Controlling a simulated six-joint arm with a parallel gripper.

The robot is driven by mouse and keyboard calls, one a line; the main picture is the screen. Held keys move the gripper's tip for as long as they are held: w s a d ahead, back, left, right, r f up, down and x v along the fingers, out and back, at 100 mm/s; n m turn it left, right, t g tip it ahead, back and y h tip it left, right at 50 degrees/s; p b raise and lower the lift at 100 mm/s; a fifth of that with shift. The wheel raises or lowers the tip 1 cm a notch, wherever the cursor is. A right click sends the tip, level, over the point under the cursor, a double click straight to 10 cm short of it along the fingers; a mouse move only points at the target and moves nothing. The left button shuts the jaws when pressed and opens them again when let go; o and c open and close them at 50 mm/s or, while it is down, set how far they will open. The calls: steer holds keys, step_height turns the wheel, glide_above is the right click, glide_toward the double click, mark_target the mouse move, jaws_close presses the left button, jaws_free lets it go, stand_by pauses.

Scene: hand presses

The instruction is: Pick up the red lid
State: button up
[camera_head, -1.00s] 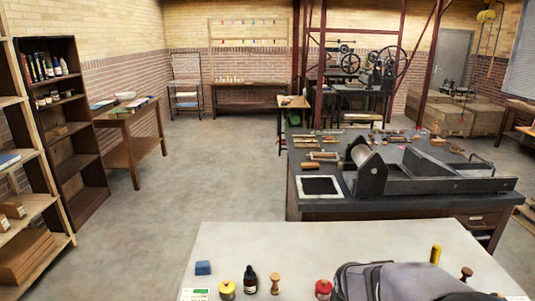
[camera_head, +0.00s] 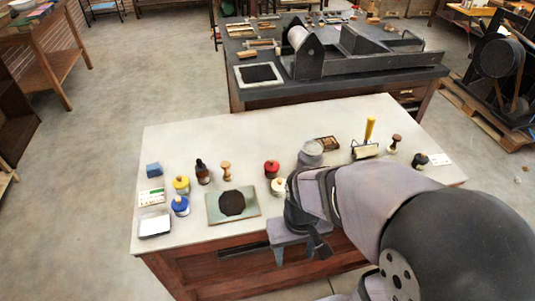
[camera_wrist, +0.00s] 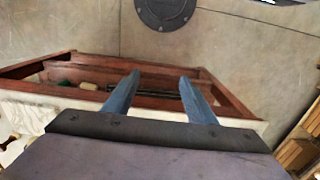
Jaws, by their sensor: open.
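The red lid (camera_head: 271,166) sits on a small jar standing upright on the pale tabletop (camera_head: 230,140), near the middle in the head view. My gripper (camera_head: 300,252) is open and empty at the table's front edge, nearer the camera than the red lid and apart from it. In the wrist view, my gripper (camera_wrist: 160,76) shows two spread fingers with nothing between them. That view faces the wooden table front and the floor, and the red lid is not in it.
A jar with a cream lid (camera_head: 278,185) stands between the red lid and my gripper. Yellow-lidded (camera_head: 181,184) and blue-lidded (camera_head: 180,205) jars, a dark bottle (camera_head: 202,172), a wooden stamp (camera_head: 226,171) and an inked plate (camera_head: 232,204) are left. A grey tin (camera_head: 311,153) is right.

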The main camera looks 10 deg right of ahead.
mark_target(272, 163)
step_height(272, 163, down, 9)
steer(key=g+b, duration=0.2)
steer(key=b, duration=0.1)
steer(key=w+d+f+t, duration=0.1)
steer(key=w, duration=0.6)
steer(key=w+d+f+t+b, duration=0.1)
steer(key=w, duration=0.7)
steer(key=w+d+f+t+b, duration=0.1)
steer(key=w+f, duration=0.1)
steer(key=w, duration=0.5)
steer(key=shift+w+d+f+h, duration=0.1)
steer(key=shift+w+d+h, duration=0.1)
steer(key=shift+h, duration=0.2)
steer(key=w+r+m+t, duration=0.1)
steer(key=w+r+t, duration=0.1)
steer(key=w, duration=0.5)
steer(key=w+d+r+m+t+p, duration=0.1)
steer(key=w+r, duration=0.3)
steer(key=w, duration=0.4)
steer(key=shift+r+t, duration=0.25)
steer(key=shift+t, duration=0.65)
steer(key=shift+w+f, duration=0.1)
steer(key=shift+w, duration=0.05)
steer(key=shift+p+x, duration=1.2)
steer(key=shift+x, duration=1.25)
